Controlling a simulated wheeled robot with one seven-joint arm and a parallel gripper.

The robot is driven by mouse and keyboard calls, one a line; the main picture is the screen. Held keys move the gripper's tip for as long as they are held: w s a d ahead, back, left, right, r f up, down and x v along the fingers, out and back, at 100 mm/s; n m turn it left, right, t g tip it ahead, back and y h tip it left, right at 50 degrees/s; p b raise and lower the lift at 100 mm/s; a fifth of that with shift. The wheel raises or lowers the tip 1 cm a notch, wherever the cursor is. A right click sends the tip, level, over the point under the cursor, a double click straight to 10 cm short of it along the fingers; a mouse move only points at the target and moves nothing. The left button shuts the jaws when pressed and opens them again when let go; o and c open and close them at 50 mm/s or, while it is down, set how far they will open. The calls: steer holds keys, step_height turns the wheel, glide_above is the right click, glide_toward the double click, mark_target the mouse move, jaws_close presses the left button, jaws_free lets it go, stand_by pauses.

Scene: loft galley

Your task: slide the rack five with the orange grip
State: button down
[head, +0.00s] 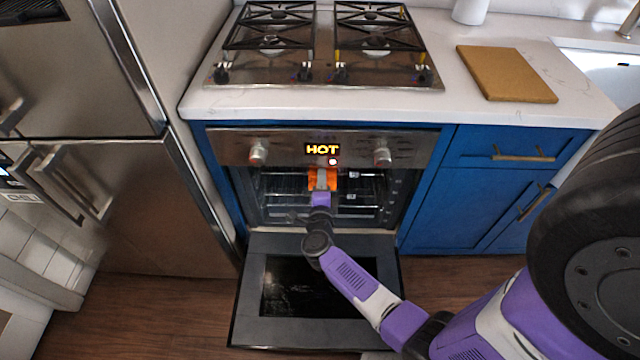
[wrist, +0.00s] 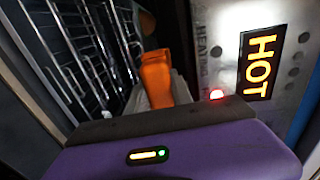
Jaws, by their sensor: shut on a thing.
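The oven (head: 320,148) stands open under the counter, its door (head: 250,300) folded down flat. Wire racks (head: 285,186) show inside the cavity; they also show at the left of the wrist view (wrist: 75,50). The orange grip (head: 335,180) is at the front of the cavity, and in the wrist view it stands up just past my gripper (wrist: 155,95). My gripper (head: 321,190) is at the oven mouth, shut on the orange grip. The rack under the grip is largely hidden by my gripper.
The oven panel has a lit HOT display (head: 322,149) and a red light, close above my gripper. Blue cabinets (head: 480,190) stand at the right, a steel fridge (head: 130,200) at the left. A gas hob (head: 325,50) and a cutting board (head: 505,74) are on the counter.

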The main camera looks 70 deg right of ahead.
steer(key=b+x, duration=0.2)
steer(key=x, duration=0.1)
steer(key=b+x, duration=0.1)
steer(key=x, duration=0.1)
steer(key=shift+w+d+f, duration=0.1)
steer(key=shift+d+f, duration=0.05)
steer(key=shift+f, duration=0.2)
steer(key=shift+f, duration=0.1)
stand_by(0.4)
